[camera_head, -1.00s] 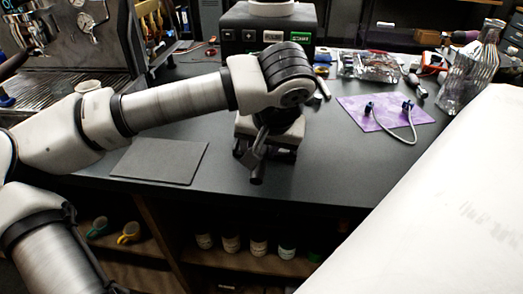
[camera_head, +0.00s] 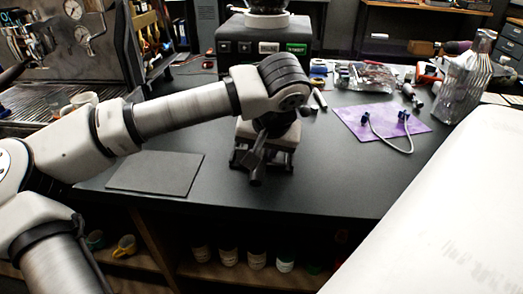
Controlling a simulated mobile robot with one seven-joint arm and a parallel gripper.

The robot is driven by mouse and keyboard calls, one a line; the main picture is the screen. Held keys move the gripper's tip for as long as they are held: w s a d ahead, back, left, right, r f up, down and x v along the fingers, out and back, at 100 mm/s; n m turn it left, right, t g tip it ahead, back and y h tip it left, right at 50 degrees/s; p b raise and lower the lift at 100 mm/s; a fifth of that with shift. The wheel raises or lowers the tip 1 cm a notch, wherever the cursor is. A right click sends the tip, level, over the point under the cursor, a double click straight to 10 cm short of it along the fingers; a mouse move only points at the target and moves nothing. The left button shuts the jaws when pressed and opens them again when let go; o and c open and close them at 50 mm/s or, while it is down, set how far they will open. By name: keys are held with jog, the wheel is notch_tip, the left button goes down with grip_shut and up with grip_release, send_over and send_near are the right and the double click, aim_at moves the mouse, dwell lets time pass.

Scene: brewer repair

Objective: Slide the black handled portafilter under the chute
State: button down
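My gripper (camera_head: 262,165) hangs low over the middle of the black counter, pointing down, in front of the grinder. Its fingertips are partly hidden by its own body and a dark bar in front, so their opening does not show. The dark bar (camera_head: 257,172) slants toward the camera at the gripper; I cannot tell whether it is the portafilter's handle or a part of my gripper. No portafilter can be clearly made out. The dark box-shaped grinder (camera_head: 228,47), with lit buttons, stands behind my arm. Its chute is not clearly visible.
A grey mat (camera_head: 155,173) lies left of my gripper. A purple cloth (camera_head: 352,124) with a blue-ended cable lies right. An espresso machine (camera_head: 40,50) stands at the left.

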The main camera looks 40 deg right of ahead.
jog(key=c, duration=1)
grip_release()
jog(key=shift+c, duration=0.2)
jog(key=shift+s+r, duration=0.15)
jog(key=shift+r, duration=0.1)
jog(key=s+a+b, duration=0.3)
jog(key=s+a, duration=0.2)
jog(key=s, duration=0.6)
jog(key=shift+s+r, duration=0.15)
jog(key=shift+r, duration=0.2)
jog(key=shift+d, duration=0.1)
